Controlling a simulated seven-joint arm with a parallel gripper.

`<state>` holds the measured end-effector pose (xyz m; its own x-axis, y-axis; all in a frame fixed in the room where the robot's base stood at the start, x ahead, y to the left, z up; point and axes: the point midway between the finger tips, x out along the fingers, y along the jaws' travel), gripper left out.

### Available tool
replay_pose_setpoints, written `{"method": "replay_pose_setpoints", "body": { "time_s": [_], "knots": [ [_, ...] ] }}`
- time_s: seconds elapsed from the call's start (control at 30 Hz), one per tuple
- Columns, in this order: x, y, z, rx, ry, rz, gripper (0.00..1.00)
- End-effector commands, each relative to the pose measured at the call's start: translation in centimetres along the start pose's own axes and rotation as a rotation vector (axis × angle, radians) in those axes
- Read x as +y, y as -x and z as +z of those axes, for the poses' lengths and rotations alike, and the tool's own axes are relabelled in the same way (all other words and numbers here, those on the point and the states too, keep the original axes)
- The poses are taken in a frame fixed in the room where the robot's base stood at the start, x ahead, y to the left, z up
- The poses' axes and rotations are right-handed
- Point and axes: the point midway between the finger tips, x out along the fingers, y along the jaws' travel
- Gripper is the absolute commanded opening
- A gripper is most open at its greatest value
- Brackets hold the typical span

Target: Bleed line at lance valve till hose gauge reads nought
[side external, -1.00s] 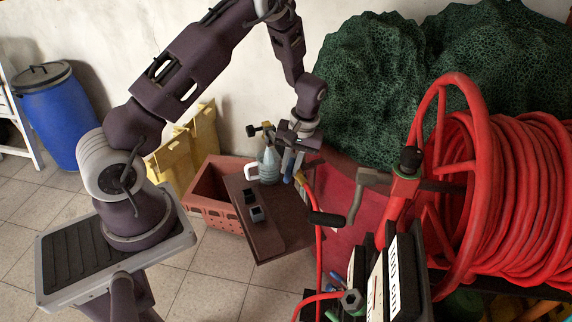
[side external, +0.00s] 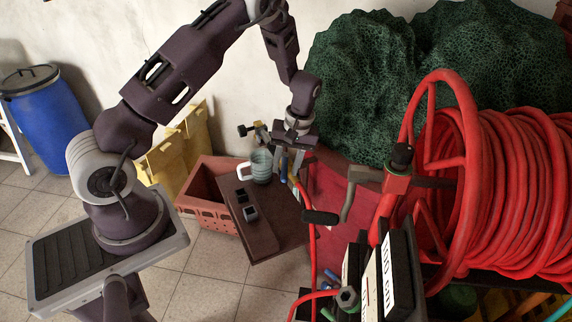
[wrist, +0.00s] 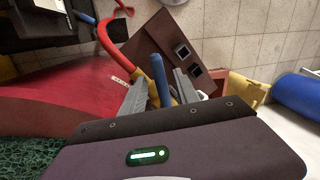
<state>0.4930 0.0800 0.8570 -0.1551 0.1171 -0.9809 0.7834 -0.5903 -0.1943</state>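My gripper (wrist: 160,84) hangs over the brown board in the wrist view, one finger on each side of a blue lever (wrist: 157,75). Gaps seem to show between lever and fingers. A yellow part (wrist: 172,100) lies by the lever's base. The side view also shows my gripper (side external: 287,155) at the brass-and-black lance fitting (side external: 260,132). The red hose (side external: 313,250) runs down from there; it also shows in the wrist view (wrist: 104,38). A pale green mug (side external: 261,166) stands under the fitting. I cannot make out a gauge dial or its reading.
The brown board (side external: 270,232) lies across a red crate (side external: 206,215) and carries two small dark blocks. A red hose reel (side external: 430,240) with a crank handle (side external: 320,217) and black boxes (side external: 395,270) stand to the right. Green netting (side external: 365,80) is piled behind.

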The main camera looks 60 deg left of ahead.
Motion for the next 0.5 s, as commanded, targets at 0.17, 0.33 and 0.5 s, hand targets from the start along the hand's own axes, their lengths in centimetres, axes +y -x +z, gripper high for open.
{"method": "replay_pose_setpoints", "body": {
  "time_s": [0.17, 0.33, 0.5],
  "knots": [
    [0.0, 0.0, 0.0, 0.0, 0.0, 0.0, 0.39],
    [0.0, 0.7, -0.1, 0.001, 0.0, 0.001, 0.39],
    [0.1, 4.2, -0.1, 0.004, -0.002, 0.003, 0.39]
  ]
}}
